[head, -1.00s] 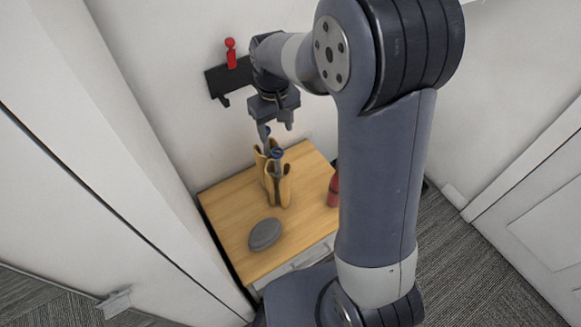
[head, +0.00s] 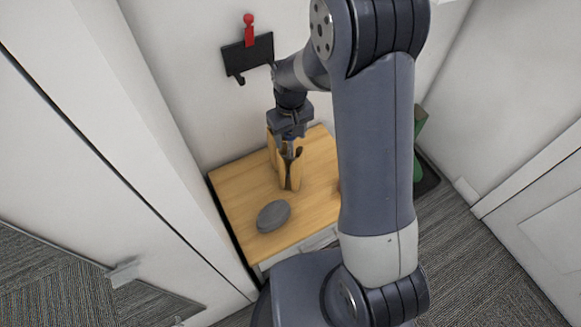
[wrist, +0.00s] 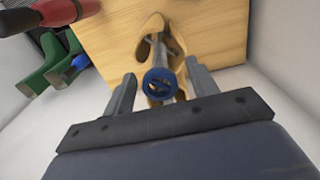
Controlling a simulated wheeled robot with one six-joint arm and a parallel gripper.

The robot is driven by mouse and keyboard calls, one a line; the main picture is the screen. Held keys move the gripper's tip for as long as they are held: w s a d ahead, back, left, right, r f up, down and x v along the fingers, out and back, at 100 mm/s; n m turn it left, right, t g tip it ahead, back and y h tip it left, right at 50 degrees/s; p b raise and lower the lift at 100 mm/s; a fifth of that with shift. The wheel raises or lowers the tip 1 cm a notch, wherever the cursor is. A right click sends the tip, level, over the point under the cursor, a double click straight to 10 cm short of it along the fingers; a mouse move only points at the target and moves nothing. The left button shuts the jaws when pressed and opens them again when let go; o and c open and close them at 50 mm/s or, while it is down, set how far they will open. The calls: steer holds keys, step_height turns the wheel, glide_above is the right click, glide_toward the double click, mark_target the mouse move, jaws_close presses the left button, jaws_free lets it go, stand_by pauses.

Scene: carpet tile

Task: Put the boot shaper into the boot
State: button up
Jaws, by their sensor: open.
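The tan boot (head: 288,172) stands upright on a wooden cabinet top; a second tan shape (head: 271,145) shows behind it. The boot shaper is grey with a blue ring-shaped end (wrist: 160,84). In the wrist view its shaft runs down to the opening of the tan boot (wrist: 150,28); how deep it sits is hidden. My gripper (wrist: 160,74) is open, with one finger on each side of the blue end and gaps between. In the head view my gripper (head: 289,140) is low over the boot's top and hides most of the shaper.
A grey oval object (head: 273,215) lies on the cabinet top (head: 235,195) in front of the boot. A black wall rack (head: 248,55) with a red item is behind. Green boots (wrist: 52,68) stand beside the cabinet. A red object (wrist: 68,10) is near the cabinet's edge.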

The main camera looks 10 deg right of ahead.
jaws_close()
stand_by(0.6)
